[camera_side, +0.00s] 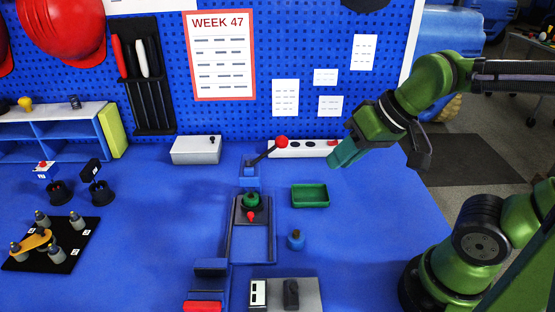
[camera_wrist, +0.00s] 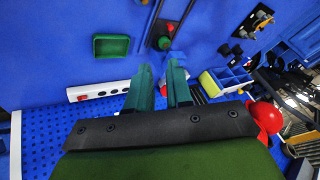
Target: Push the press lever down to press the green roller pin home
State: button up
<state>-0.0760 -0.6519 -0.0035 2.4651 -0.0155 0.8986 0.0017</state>
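The press lever (camera_side: 264,156) slants up to the right from a blue block (camera_side: 249,177) behind the fixture and ends in a red ball knob (camera_side: 281,142). The green roller pin (camera_side: 251,199) stands on a dark block in front of the lever; how deep it sits is unclear. My gripper (camera_side: 338,157) is right of the knob, apart from it, fingers angled down-left. In the wrist view, my gripper (camera_wrist: 160,68) shows two teal fingers with an empty gap between them. A red spot, probably the knob (camera_wrist: 163,90), shows beyond this gap. The lever's shaft is mostly hidden there.
A power strip (camera_side: 304,153) runs behind the knob, near the pegboard. A white box (camera_side: 195,150) stands behind left. The blue table between tray and power strip is clear.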

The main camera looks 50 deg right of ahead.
jog(key=w+a+g, duration=0.1)
jog(key=w, duration=0.1)
jog(key=w+a+r+n+g+h, duration=0.1)
jog(key=w, duration=0.2)
jog(key=w+a+r+n, duration=0.1)
jog(key=w, duration=0.1)
jog(key=shift+w+a+g+h, duration=0.15)
jog(key=shift+g+h, duration=0.25)
grip_shut()
jog(key=w+a+r+m+g+h, duration=0.1)
jog(key=w+a+r+m+h, duration=0.1)
jog(key=w+r+m+h, duration=0.55)
send_over(277, 142)
notch_tip(277, 142, down, 10)
jog(key=shift+w+a+f+n, duration=0.1)
jog(key=shift+f+n, duration=0.25)
